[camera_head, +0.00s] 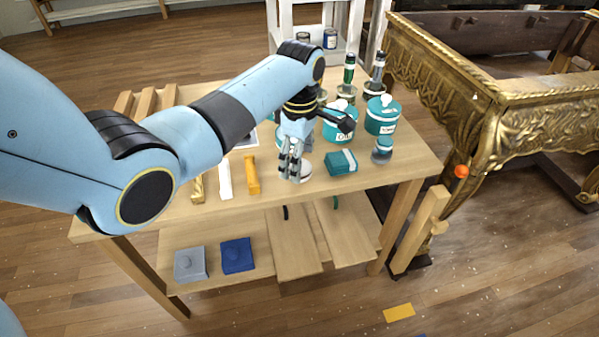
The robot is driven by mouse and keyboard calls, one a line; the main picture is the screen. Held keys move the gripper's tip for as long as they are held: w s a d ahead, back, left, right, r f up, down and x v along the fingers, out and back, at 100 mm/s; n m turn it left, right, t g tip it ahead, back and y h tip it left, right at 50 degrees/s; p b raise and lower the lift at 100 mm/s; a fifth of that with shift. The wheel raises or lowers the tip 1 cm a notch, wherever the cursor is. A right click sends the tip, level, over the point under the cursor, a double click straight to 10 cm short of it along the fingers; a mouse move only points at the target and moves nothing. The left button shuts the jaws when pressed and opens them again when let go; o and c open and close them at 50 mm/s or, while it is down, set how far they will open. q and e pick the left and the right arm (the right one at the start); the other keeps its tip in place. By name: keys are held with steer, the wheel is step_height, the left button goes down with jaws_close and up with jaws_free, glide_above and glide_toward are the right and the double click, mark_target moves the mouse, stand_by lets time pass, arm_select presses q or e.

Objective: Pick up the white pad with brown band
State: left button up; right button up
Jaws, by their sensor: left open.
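A small white rounded thing (304,173), which looks like the white pad, lies on the wooden table top (345,191). It is partly hidden behind my left gripper, and I cannot make out a brown band on it. My left gripper (291,172) points down at the pad, open, its fingers in front of and beside it. I cannot tell whether they touch it. My right gripper is not in view.
A teal box (341,162) and a small teal jar (382,151) stand right of the gripper, with lidded teal canisters (382,115) behind. A white bar (225,179) and a yellow bar (252,175) lie left. A gilt console (500,105) stands right of the table.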

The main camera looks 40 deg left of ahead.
arm_select(q)
step_height(320, 180, down, 3)
steer(key=shift+r+b, duration=0.1)
steer(key=shift+b, duration=0.2)
steer(key=c, duration=1)
steer(key=shift+c, duration=0.2)
steer(key=shift+r, duration=0.1)
step_height(320, 180, up, 4)
steer(key=shift+r+p, duration=0.1)
steer(key=shift+p, duration=0.75)
steer(key=s+d+r+p, duration=0.2)
steer(key=d+r, duration=0.4)
steer(key=d, duration=0.5)
steer(key=shift+s+d+r, duration=0.15)
steer(key=shift+d+r, duration=0.1)
steer(key=shift+r, duration=0.1)
